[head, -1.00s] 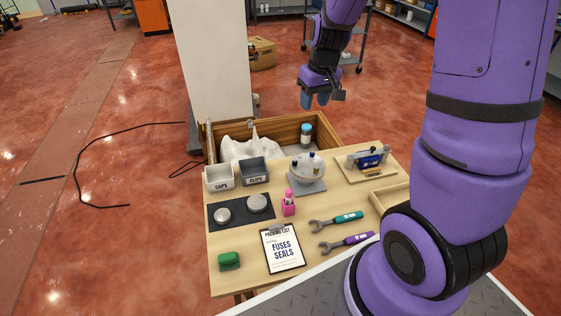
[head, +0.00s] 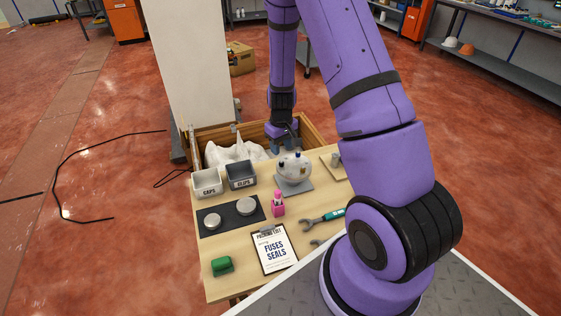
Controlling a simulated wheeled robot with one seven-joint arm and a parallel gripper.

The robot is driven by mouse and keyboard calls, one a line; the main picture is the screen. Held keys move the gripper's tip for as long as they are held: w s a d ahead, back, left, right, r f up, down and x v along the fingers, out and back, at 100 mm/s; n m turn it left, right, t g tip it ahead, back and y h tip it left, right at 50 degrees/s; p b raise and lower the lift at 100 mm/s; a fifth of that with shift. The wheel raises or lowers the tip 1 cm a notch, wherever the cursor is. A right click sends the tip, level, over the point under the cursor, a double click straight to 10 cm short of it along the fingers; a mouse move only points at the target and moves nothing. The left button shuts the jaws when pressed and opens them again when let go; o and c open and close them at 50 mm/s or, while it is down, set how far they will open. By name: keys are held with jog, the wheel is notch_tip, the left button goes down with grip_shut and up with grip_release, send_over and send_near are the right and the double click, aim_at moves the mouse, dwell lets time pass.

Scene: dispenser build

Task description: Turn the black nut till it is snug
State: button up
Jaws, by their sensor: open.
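The black nut is too small or hidden to make out. My gripper (head: 281,137) is open, pointing down over the wooden crate (head: 316,136), behind the rounded unit. The blue-capped bottle in the crate is not distinguishable now; my gripper covers about that place, and I cannot tell whether it is between the fingers. A teal-handled wrench (head: 324,216) lies on the table. The purple-handled wrench (head: 317,242) is mostly hidden by my arm.
Bins marked CAPS (head: 207,184) and CLIPS (head: 241,176) stand at the table's left back. A dark mat (head: 229,218) bears two metal discs. A pink holder (head: 278,204), a clipboard (head: 273,250) and a green object (head: 222,265) stand or lie nearby. A white column (head: 190,80) rises behind.

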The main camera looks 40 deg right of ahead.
aim_at(281, 163)
notch_tip(281, 163, down, 7)
jog(key=shift+r, duration=0.1)
dwell(0.3)
grip_shut()
